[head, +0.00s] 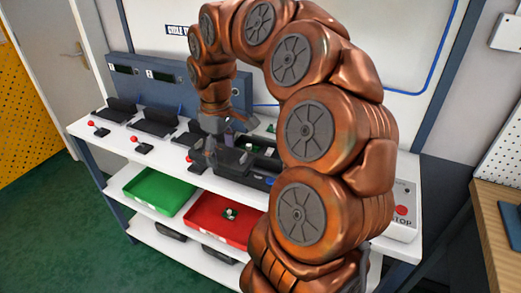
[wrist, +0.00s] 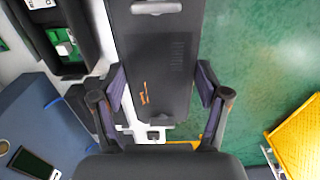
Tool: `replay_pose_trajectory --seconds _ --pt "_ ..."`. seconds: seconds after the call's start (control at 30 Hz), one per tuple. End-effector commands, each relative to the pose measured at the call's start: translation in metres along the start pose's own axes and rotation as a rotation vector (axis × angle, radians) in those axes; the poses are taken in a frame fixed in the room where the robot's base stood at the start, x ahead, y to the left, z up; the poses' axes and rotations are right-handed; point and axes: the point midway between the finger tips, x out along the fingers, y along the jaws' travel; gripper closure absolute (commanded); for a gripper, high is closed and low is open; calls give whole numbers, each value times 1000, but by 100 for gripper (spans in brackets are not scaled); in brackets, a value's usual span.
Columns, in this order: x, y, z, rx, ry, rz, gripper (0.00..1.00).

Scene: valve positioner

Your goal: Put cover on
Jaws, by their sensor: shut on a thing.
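My gripper (wrist: 162,82) is shut on the cover (wrist: 160,35), a long dark grey piece with small orange lettering and a light slot at its far end. One finger lies along each side of it. In the head view my gripper (head: 212,147) is over the front part of the table, and the cover (head: 232,161) shows as a dark shape beside it, partly hard to tell from the dark parts behind. An open dark housing with a green and white inside (wrist: 64,46) is at the upper left of the wrist view, apart from the cover.
The white workbench (head: 107,128) carries several black fixtures with red-knobbed levers and a blue-grey panel (head: 150,83) at its back. A green tray (head: 160,190) and a red tray (head: 222,222) holding a small part are on the lower shelf. A stop-button box (head: 403,210) is at right.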

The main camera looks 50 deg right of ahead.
Motion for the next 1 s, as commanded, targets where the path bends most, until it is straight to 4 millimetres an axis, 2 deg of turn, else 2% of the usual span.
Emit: replay_pose_trajectory --seconds 0.63,0.8,1.0 --pt "10 124 31 3 -2 -2 72" --pt "12 141 35 2 -1 0 72" --pt "13 146 36 0 -1 -1 72"
